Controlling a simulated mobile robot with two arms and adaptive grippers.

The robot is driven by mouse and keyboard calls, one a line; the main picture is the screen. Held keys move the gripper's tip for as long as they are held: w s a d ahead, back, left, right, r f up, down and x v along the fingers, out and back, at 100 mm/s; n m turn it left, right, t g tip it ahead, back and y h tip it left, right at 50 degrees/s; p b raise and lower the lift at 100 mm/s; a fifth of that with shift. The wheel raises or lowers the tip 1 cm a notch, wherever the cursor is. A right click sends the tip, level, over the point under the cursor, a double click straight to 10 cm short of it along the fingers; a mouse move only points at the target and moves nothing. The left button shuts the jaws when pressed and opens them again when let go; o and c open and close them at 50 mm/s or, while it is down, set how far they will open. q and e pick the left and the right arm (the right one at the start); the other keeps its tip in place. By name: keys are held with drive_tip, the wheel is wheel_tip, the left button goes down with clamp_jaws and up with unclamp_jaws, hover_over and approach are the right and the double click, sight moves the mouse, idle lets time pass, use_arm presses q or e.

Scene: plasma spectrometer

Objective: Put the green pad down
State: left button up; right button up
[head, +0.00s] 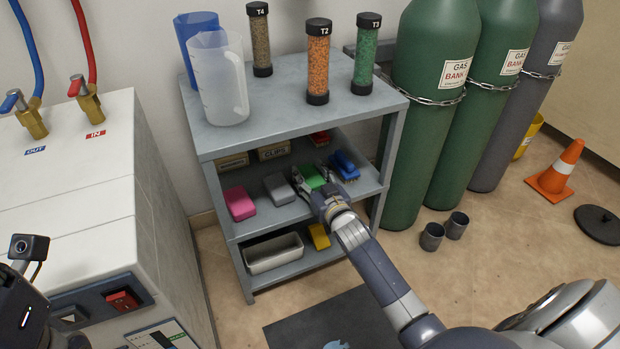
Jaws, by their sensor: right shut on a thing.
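The green pad (311,176) is on the middle shelf level of the grey shelf unit, between a grey pad and a blue brush. My right gripper (314,187) reaches in from the front right and is shut on the green pad. The gripper covers the pad's near part, and I cannot tell whether its underside touches the shelf board (262,217). My left gripper's fingers are not visible.
A pink pad (239,204) and grey pad (279,189) lie left of the gripper. The blue brush (345,165) is close on the right. The unit's top board (290,105) overhangs. Green gas cylinders (425,110) stand right. Below are a tray (273,253) and yellow pad (319,237).

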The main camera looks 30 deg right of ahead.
drive_tip(key=o, duration=0.7)
drive_tip(key=shift+f, duration=0.15)
drive_tip(key=shift+c, duration=0.2)
